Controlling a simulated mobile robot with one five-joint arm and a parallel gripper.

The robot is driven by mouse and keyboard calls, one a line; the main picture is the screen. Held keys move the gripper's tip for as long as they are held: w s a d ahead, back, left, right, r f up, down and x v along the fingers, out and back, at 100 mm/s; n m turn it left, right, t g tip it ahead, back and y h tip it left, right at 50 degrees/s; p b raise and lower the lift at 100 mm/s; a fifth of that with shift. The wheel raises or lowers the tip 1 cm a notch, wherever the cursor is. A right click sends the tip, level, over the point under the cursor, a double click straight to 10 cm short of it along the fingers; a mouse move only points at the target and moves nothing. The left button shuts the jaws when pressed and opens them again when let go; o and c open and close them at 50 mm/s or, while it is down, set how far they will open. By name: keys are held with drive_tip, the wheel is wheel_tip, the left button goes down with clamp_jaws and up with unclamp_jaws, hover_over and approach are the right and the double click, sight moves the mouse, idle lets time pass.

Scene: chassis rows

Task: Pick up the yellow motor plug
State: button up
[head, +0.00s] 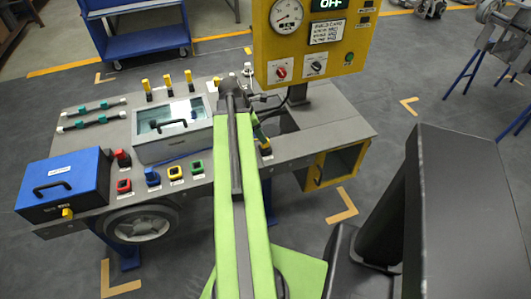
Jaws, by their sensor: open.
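Several small yellow parts show, and I cannot tell which is the motor plug. A yellow-and-dark piece (265,148) sits on the grey chassis (330,130), just right of my arm. Upright dark pieces with yellow tops (168,81) stand in a row at the back. A yellow square fitting (176,173) lies in the front row, and a yellow knob (67,213) is on the blue box's front. My gripper (260,132) is over the chassis, mostly hidden by my arm, close above the yellow-and-dark piece. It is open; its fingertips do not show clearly.
A blue box (62,178) with a black handle and a clear-lidded case (172,132) stand on the chassis. A yellow gauge panel (312,45) rises behind my arm. A yellow open frame (340,168) hangs at the right end.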

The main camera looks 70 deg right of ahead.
sight(265, 145)
drive_tip(key=shift+s+d+f, duration=0.1)
drive_tip(key=shift+f, duration=0.15)
drive_tip(key=b+x, duration=0.4)
drive_tip(key=x, duration=0.1)
drive_tip(key=shift+d+f+b, duration=0.15)
drive_tip(key=shift+b, duration=0.2)
clamp_jaws()
